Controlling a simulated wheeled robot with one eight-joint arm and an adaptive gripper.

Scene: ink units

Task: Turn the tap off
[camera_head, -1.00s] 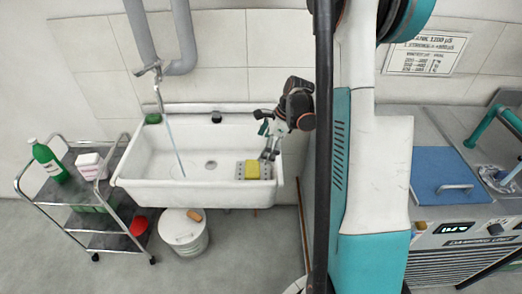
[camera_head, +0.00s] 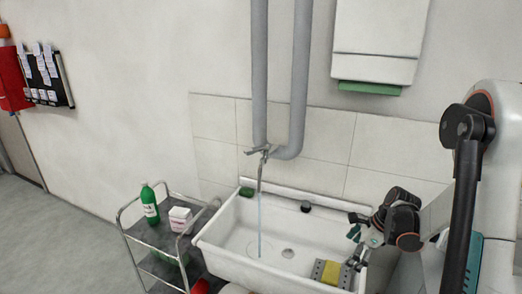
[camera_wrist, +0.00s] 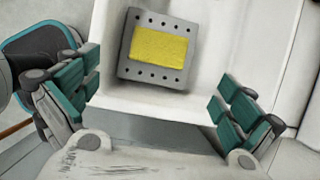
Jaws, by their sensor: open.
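The tap (camera_head: 262,155) is mounted on the wall below two grey pipes, above the back left of the white sink (camera_head: 218,245). A thin stream of water (camera_head: 259,225) runs from its spout down into the basin. A small lever shows at the left of the tap. My gripper (camera_head: 358,245) is at the right end of the sink, well apart from the tap. In the wrist view my gripper (camera_wrist: 155,105) has its teal-padded fingers spread wide with nothing between them. The tap is not in the wrist view.
A yellow sponge (camera_head: 331,271) lies on a grey perforated plate at the sink's right, also below my gripper in the wrist view (camera_wrist: 159,46). A green brush (camera_head: 246,191) and a dark round item (camera_head: 305,206) sit on the back ledge. A trolley with a green bottle (camera_head: 149,204) stands left.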

